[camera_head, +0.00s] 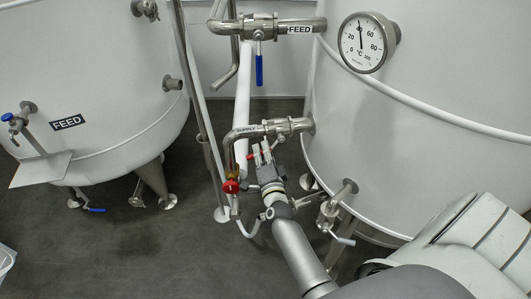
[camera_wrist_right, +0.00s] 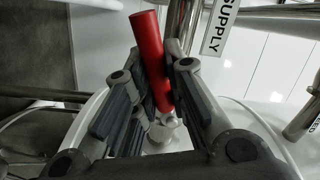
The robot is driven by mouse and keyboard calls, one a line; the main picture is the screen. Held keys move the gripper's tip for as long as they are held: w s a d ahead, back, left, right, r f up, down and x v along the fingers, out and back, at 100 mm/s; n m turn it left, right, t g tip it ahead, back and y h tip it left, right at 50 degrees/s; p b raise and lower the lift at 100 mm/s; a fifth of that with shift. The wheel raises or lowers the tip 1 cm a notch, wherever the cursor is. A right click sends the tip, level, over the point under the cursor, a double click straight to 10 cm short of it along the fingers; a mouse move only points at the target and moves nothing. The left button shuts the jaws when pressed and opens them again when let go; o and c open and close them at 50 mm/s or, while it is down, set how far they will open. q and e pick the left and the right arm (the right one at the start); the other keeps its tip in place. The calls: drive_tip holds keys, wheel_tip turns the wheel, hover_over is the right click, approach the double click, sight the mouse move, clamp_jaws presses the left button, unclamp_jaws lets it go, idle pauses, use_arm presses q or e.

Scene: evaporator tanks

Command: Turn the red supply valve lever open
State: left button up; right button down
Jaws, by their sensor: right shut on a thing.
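The red supply valve lever (camera_wrist_right: 151,62) stands between the two fingers of my right gripper (camera_wrist_right: 156,55) in the right wrist view, tilted slightly. The fingers are shut on it from both sides, near its middle, and its upper end sticks out beyond them. In the head view my right gripper (camera_head: 262,152) is just below the pipe with the SUPPLY label (camera_head: 246,130), and only a little red of the lever shows beside the fingers. The label also shows in the right wrist view (camera_wrist_right: 219,25). My left gripper is not in view.
A round red part (camera_head: 231,187) sits on the pipe left of my right gripper. A FEED valve with a blue lever (camera_head: 259,70) is above. Large tanks stand left (camera_head: 90,70) and right (camera_head: 400,130), and a dial gauge (camera_head: 362,42) is on the right one. Bare floor lies lower left.

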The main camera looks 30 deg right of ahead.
drive_tip(key=shift+a+r+m+p, duration=0.1)
drive_tip(key=shift+r+m+p, duration=0.1)
drive_tip(key=shift+r+m, duration=0.6)
drive_tip(key=shift+a+r+m+p, duration=0.1)
drive_tip(key=shift+r+m+p, duration=0.15)
drive_tip(key=shift+m, duration=0.95)
drive_tip(key=shift+r, duration=0.1)
drive_tip(key=c, duration=1.4)
unclamp_jaws()
drive_tip(key=shift+c, duration=0.2)
drive_tip(key=v, duration=0.7)
drive_tip(key=shift+s, duration=0.2)
drive_tip(key=shift+a, duration=0.1)
